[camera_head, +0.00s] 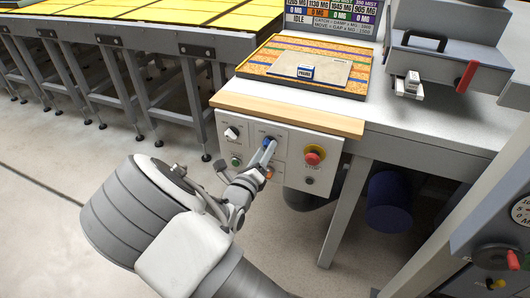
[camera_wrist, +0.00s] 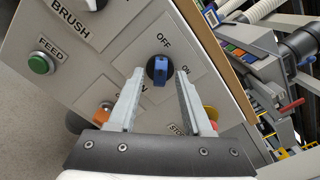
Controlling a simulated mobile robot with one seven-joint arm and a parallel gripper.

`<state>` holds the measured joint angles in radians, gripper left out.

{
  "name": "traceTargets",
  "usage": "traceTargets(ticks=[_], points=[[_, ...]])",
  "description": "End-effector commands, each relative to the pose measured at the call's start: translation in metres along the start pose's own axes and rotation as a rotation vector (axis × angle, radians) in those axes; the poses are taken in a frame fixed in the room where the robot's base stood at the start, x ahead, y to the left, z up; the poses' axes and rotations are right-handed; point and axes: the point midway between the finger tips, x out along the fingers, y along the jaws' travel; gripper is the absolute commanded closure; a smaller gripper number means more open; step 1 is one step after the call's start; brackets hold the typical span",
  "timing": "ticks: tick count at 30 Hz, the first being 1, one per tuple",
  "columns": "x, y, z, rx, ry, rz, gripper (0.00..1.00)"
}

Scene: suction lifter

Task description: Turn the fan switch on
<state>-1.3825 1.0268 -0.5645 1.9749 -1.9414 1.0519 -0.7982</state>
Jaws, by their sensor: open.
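The fan switch (camera_head: 268,141) is a blue handle on a black round base, on the light grey control panel (camera_head: 290,174) below the wooden ledge. In the wrist view the blue switch (camera_wrist: 160,70) lies between the fingertips, with an OFF label beside it. A gap seems to show on both sides; contact cannot be told.
A green FEED button (camera_wrist: 38,64), an orange button (camera_wrist: 103,107) and the brush switch (camera_head: 232,132) are close by. The red stop button (camera_head: 313,155) is right of the fan switch. The wooden ledge (camera_head: 290,113) juts out above the panel.

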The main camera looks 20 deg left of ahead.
Motion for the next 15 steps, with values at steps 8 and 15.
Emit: traceTargets(ticks=[8, 15], points=[[0.003, -0.0001, 0.0, -0.001, 0.0, 0.0, 0.5], [0.0027, -0.0001, 0.0, 0.0, 0.0, 0.0, 0.86]])
